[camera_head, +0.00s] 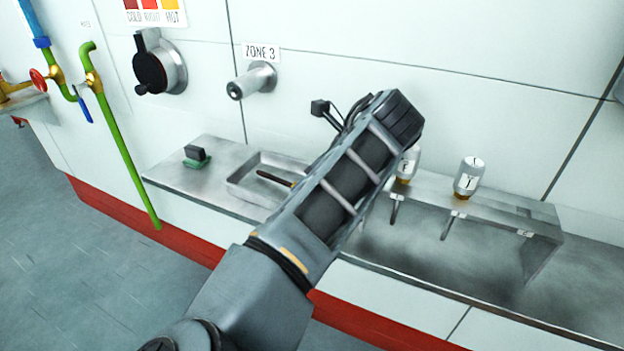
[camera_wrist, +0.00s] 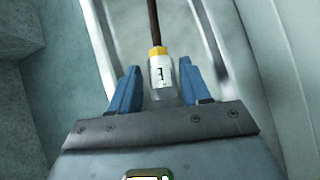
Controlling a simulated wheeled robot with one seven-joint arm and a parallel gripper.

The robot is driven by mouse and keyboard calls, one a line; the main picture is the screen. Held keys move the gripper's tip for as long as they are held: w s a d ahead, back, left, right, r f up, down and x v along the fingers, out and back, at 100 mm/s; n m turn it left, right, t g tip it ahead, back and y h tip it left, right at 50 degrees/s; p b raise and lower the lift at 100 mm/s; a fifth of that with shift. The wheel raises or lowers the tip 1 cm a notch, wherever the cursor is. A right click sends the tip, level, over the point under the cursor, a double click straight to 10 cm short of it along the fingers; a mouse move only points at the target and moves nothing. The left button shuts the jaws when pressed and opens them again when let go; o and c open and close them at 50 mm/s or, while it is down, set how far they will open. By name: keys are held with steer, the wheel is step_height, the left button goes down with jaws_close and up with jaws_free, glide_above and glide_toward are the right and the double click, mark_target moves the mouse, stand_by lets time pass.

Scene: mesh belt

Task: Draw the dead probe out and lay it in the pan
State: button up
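The probe shows in the wrist view as a clear, labelled head (camera_wrist: 161,76) with a yellow collar and a dark rod. The rod points away along the pan (camera_wrist: 99,38). My gripper (camera_wrist: 158,68) is open, with one blue finger on each side of the probe head and a gap on both sides. In the head view the dark rod (camera_head: 272,178) lies in the shallow metal pan (camera_head: 243,169). The probe head and my gripper are hidden behind my arm there. The ZONE 3 port (camera_head: 254,81) on the wall has no probe head in it.
A small black block on a green base (camera_head: 196,154) sits on the ledge (camera_head: 175,176) left of the pan. To the right, a metal rack (camera_head: 510,208) holds labelled probes (camera_head: 468,176) upright. A black knob (camera_head: 155,68) and green pipe (camera_head: 123,150) are further left.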

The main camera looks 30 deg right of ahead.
steer(key=o, duration=0.4)
steer(key=v, duration=0.7)
steer(key=shift+s+r, duration=0.2)
steer(key=shift+r, duration=0.1)
steer(key=shift+d, duration=0.15)
